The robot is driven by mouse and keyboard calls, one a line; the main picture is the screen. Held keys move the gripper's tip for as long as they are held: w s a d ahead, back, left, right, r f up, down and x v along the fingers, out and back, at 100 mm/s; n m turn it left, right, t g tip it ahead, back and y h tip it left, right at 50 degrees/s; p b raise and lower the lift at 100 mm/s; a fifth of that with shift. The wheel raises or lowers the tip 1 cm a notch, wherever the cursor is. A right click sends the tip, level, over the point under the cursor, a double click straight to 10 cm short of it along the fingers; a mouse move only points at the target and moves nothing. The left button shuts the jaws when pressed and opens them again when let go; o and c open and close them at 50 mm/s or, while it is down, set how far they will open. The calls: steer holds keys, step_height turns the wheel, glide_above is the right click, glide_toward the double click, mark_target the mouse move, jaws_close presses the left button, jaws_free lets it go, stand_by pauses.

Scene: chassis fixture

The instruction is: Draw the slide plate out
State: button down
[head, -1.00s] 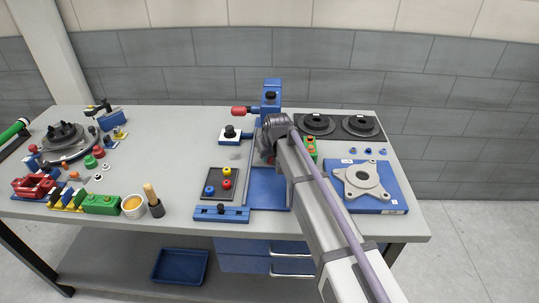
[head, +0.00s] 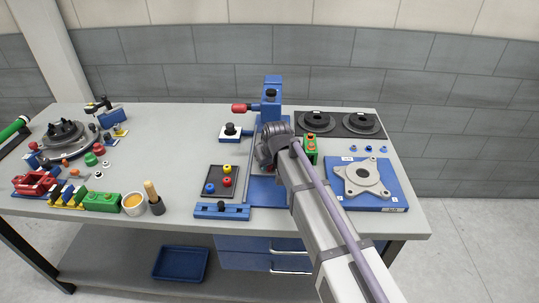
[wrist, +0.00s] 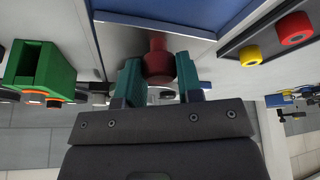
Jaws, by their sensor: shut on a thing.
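A red knob (wrist: 158,62) stands between the teal fingers of my gripper (wrist: 158,82) in the wrist view. The fingers are shut on its sides. The knob meets a pale grey surface beside a blue panel (wrist: 165,8). I cannot tell how much of that is the slide plate. In the head view my gripper (head: 264,157) is low over the blue fixture bed (head: 267,192). My wrist and forearm hide the knob and much of the bed there.
A green block (head: 310,149) stands close right of my gripper, and also shows in the wrist view (wrist: 40,75). A dark tray (head: 220,181) with coloured knobs lies left of the bed. A blue end bar (head: 222,211) lies at the front. A grey flange (head: 361,178) sits at right.

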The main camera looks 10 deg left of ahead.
steer(key=s, duration=0.3)
steer(key=s+d, duration=0.1)
steer(key=s, duration=0.2)
steer(key=s+d, duration=0.1)
steer(key=s, duration=0.2)
steer(key=shift+s, duration=0.4)
steer(key=shift+f, duration=0.1)
steer(key=c, duration=0.8)
jaws_free()
steer(key=shift+a, duration=0.1)
steer(key=shift+c, duration=0.2)
steer(key=shift+o, duration=0.3)
steer(key=shift+r+p, duration=0.3)
steer(key=shift+r, duration=0.15)
steer(key=p+v, duration=0.9)
steer(key=v, duration=0.1)
